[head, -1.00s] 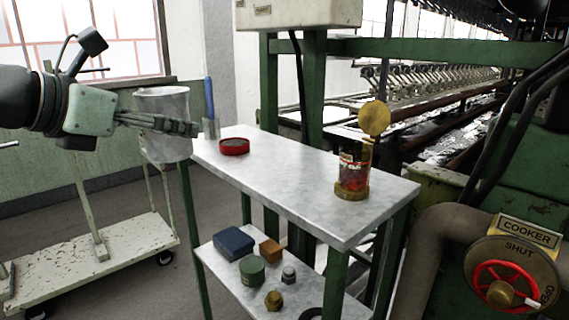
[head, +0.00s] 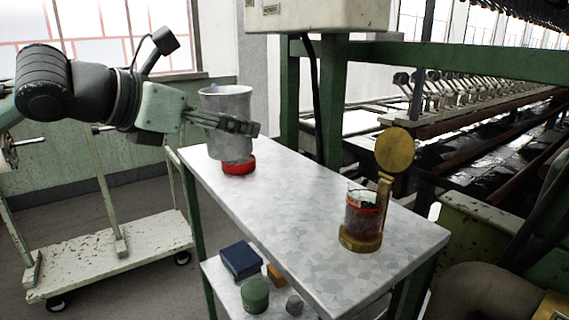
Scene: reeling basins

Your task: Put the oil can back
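A grey metal can (head: 226,106), open at the top and seemingly the oil can, is upright in my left gripper (head: 240,125). The dark fingers lie across the can's middle; the far finger is hidden behind it. The can's base overlaps a round red dish (head: 239,168) on the left end of the marble-topped table (head: 300,215). I cannot tell whether the base touches the dish or is just above it. My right gripper is not in view.
A glass jar with dark red contents (head: 364,214) stands on a brass base with a brass disc (head: 395,150) near the table's right end. The middle tabletop is clear. A lower shelf holds a blue box (head: 241,260) and a green tin (head: 255,295). A white cart (head: 120,258) stands left.

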